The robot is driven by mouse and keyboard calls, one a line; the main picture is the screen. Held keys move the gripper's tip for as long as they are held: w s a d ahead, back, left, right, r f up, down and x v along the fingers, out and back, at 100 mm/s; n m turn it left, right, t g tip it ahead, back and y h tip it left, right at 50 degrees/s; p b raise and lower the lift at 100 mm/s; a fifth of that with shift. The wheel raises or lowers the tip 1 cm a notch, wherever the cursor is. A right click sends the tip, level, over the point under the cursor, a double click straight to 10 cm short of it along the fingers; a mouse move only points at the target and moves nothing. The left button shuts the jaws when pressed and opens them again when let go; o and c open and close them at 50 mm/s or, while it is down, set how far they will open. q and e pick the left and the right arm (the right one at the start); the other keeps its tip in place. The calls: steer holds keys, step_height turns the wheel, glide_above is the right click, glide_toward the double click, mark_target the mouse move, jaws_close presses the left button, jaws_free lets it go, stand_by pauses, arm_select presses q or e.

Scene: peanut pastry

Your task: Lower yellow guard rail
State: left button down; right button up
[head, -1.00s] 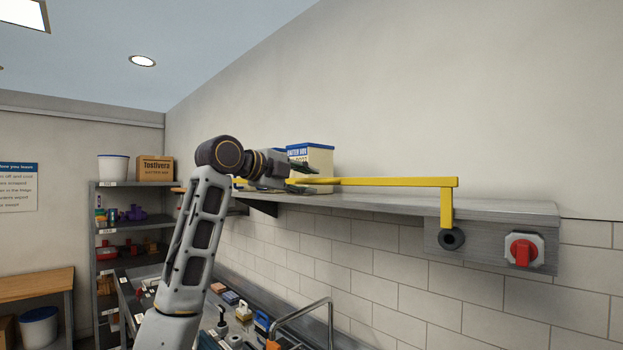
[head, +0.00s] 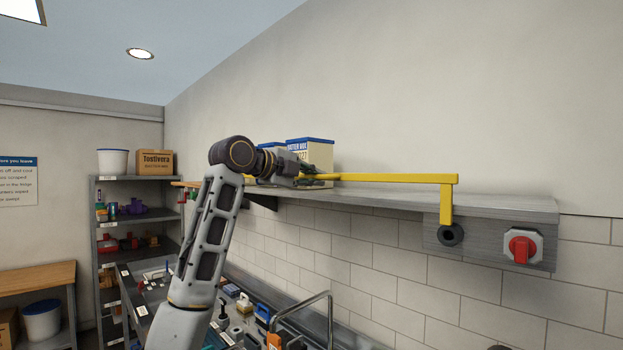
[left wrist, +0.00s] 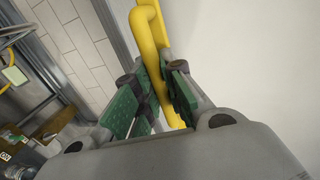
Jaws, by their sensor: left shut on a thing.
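The yellow guard rail (head: 400,178) runs level along the front edge of the wall shelf (head: 500,205). At its right end it bends down to a dark round pivot (head: 450,235) on the shelf's front. My left gripper (head: 318,180) is at the rail's left part. In the left wrist view the yellow rail (left wrist: 150,45) passes between the green-padded fingers (left wrist: 158,95), which are shut on it. The rail's far left end is partly hidden behind my left arm in the head view. My right gripper is not in view.
Boxes (head: 312,153) with blue tops stand on the shelf behind the gripper. A red knob switch (head: 521,250) sits right of the pivot. Below are a faucet (head: 305,305) and a cluttered counter. A storage rack (head: 97,225) stands at the left.

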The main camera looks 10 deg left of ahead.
arm_select(q)
steer(key=shift+f, duration=0.15)
step_height(320, 180, down, 6)
steer(key=b, duration=0.3)
steer(key=shift+f, duration=0.25)
steer(key=shift+w+d+f, duration=0.1)
stand_by(0.3)
steer(key=c, duration=1.8)
jaws_free()
steer(key=o, duration=0.3)
steer(key=shift+s+a, duration=0.2)
steer(key=shift+r, duration=0.2)
steer(key=shift+w, duration=0.1)
